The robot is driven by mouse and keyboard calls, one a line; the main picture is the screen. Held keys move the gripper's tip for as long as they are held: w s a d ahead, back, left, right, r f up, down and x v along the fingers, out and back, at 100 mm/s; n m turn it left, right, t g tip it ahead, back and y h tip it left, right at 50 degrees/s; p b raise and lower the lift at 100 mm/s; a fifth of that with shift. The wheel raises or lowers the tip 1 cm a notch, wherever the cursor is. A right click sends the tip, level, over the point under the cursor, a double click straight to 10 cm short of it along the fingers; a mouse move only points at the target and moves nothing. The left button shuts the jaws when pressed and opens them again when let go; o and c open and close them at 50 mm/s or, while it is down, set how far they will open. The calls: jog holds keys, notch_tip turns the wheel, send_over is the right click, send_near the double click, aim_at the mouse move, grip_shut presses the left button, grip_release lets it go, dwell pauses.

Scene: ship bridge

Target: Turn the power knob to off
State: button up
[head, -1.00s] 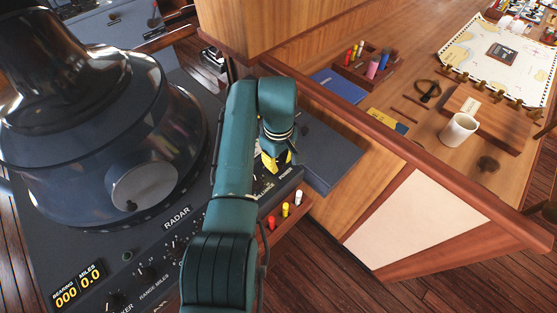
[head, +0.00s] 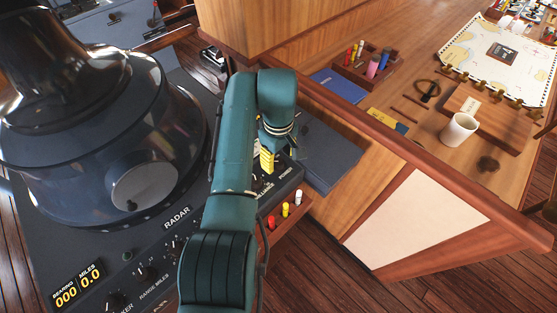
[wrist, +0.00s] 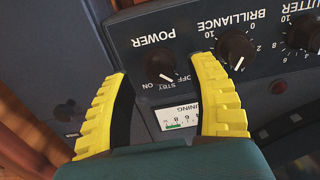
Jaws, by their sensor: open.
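The dark round power knob (wrist: 160,66) sits on the dark radar panel under the upside-down word POWER in the wrist view. OFF, STBY and ON are printed around its lower side. Its white mark points down and right, near STBY and OFF; I cannot tell exactly which. My gripper (wrist: 160,70) is open, with one yellow finger on each side of the knob in the picture. I see no contact, and the depth gap is unclear. In the head view, my gripper (head: 267,160) points down at the panel by the POWER label, and the knob is hidden.
The brilliance knob (wrist: 236,48) is close to the right finger. A tuning meter (wrist: 177,117) lies below the power knob. The large radar hood (head: 100,120) stands left of my arm. A wooden desk (head: 400,110) and small coloured pegs (head: 285,209) are to the right.

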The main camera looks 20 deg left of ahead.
aim_at(333, 177)
notch_tip(333, 177, up, 10)
jog(key=shift+r, duration=0.1)
dwell(0.4)
